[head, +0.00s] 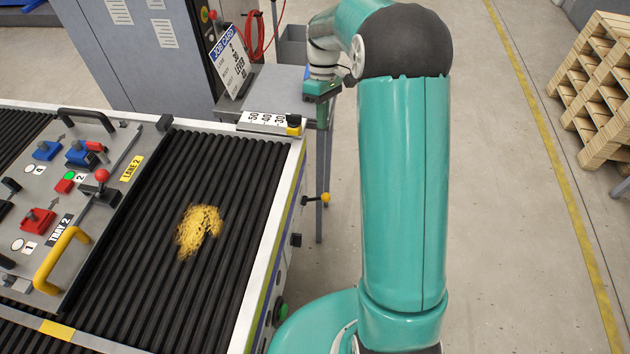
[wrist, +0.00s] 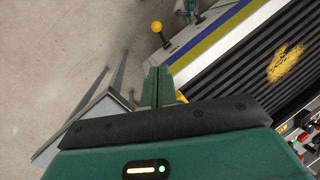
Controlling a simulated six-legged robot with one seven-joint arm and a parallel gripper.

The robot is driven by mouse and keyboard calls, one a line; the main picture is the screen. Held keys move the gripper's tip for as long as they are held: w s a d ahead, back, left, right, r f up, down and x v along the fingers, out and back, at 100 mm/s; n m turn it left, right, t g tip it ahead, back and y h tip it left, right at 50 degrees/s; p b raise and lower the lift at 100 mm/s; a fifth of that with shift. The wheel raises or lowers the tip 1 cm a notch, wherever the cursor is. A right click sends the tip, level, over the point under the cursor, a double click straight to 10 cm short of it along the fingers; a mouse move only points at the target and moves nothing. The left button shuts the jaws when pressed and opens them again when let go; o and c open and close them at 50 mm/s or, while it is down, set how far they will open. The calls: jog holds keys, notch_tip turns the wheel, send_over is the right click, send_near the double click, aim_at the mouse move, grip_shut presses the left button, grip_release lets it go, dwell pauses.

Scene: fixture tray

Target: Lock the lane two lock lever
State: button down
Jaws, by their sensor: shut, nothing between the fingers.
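A lever with a yellow ball knob (head: 323,198) sticks out sideways from the conveyor's side rail, beside the lane with the yellow "LANE 2" label (head: 132,168). In the wrist view the yellow knob (wrist: 156,27) stands off the rail on a thin stem, beyond my fingertips. My gripper (wrist: 162,84) is shut and empty, apart from the lever. In the head view my gripper (head: 321,92) is beyond the conveyor's far corner, beside a small grey table. I cannot tell from the picture which lever position counts as locked.
A fixture tray (head: 118,150) with coloured clamps, a red ball lever and a yellow handle sits on the rollers at left. A job card (head: 229,60) stands by the grey table (head: 272,88).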

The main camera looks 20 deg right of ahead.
jog(key=shift+w+d+f, duration=0.2)
jog(key=shift+w+f, duration=0.25)
jog(key=shift+f, duration=0.3)
jog(key=shift+w, duration=0.1)
send_over(316, 199)
jog(key=w+d, duration=0.1)
jog(key=d, duration=0.1)
notch_tip(316, 199, down, 19)
jog(key=shift+w+d, duration=0.1)
jog(key=shift+w, duration=0.1)
